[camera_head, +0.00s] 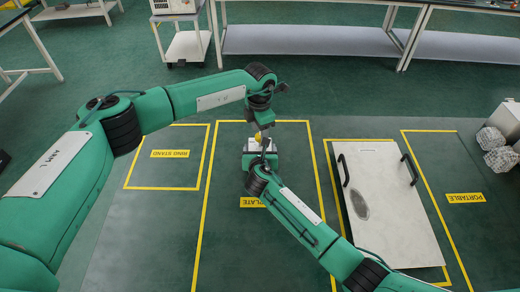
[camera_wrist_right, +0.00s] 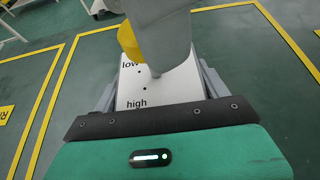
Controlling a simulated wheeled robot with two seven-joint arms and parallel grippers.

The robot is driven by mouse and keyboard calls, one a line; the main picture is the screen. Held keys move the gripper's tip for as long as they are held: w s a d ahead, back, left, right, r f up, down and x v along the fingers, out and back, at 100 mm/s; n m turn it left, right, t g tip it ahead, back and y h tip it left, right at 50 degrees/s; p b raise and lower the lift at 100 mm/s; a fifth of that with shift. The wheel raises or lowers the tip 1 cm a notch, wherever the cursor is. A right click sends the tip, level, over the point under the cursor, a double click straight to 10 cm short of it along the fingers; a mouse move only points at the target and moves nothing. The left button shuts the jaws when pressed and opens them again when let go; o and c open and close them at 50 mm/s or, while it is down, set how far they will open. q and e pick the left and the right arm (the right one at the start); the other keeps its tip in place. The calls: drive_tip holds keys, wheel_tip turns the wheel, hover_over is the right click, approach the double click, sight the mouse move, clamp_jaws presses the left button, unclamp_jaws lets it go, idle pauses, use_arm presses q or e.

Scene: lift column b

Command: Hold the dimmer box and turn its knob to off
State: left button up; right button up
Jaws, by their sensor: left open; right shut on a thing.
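The dimmer box (camera_head: 249,147) is a small white box, seen at the middle of the head view. The right wrist view shows its white top (camera_wrist_right: 133,90) with the words "low" and "high" and small dark dots. My right gripper (camera_head: 261,160) is shut on the box from the near side, with grey fingers along both its sides. The yellow knob (camera_head: 258,136) shows on top; its yellow part also shows in the right wrist view (camera_wrist_right: 130,43). My left gripper (camera_head: 262,126) is open, pointing down at the knob, and hides part of it. No "off" mark is visible.
The box is inside a yellow floor outline (camera_head: 205,190). A pale panel with black handles (camera_head: 388,210) lies to the right. Foil-wrapped items (camera_head: 495,145) are at the right edge. Benches (camera_head: 310,40) stand at the back. The "RING STAND" outline (camera_head: 168,188) is empty.

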sight(259, 136)
use_arm(q)
drive_tip(key=shift+r, duration=2.8)
use_arm(e)
drive_tip(key=o, duration=1.2)
drive_tip(key=shift+c, duration=0.2)
